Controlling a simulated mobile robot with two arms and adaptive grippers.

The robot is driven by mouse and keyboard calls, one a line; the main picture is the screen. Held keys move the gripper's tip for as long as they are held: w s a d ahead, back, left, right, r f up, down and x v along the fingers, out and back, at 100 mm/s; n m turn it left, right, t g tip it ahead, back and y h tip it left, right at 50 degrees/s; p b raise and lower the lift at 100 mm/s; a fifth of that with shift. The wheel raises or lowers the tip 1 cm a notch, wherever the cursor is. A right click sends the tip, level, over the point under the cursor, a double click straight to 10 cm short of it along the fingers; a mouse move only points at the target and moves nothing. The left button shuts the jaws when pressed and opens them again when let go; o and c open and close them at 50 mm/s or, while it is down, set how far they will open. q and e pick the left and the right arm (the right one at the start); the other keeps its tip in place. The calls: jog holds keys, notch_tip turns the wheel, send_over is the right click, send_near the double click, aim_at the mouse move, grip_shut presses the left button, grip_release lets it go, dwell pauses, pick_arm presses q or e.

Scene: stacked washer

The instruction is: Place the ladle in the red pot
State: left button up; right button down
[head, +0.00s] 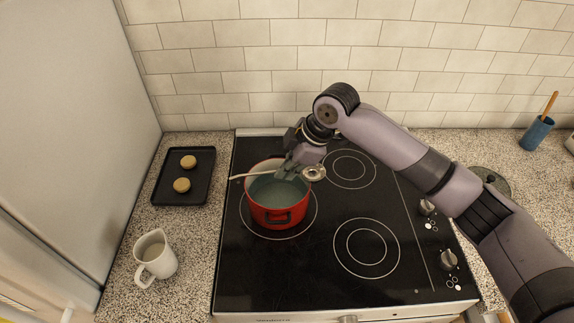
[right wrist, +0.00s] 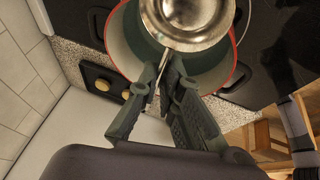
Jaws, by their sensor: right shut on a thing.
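My right gripper (head: 288,170) is over the back part of the pot, shut on the metal ladle (head: 313,173). The ladle is held roughly level, its round bowl to the right of the fingers, around the pot's right rim, and its handle reaching left across the pot. In the right wrist view, the ladle bowl (right wrist: 188,14) shows large above the fingers (right wrist: 165,72). My left gripper is out of view.
A dark tray (head: 181,197) with two round cookies and a white pitcher (head: 154,258) stand on the left counter. A blue cup (head: 536,134) with a wooden utensil stands at the far right. The tiled wall is close behind.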

jog(key=shift+f, duration=0.25)
jog(key=c, duration=1.8)
grip_release()
jog(key=shift+o, duration=0.2)
jog(key=b+v, duration=0.2)
jog(key=v, duration=1.1)
jog(key=shift+a+r, duration=0.15)
jog(key=shift+a, duration=0.1)
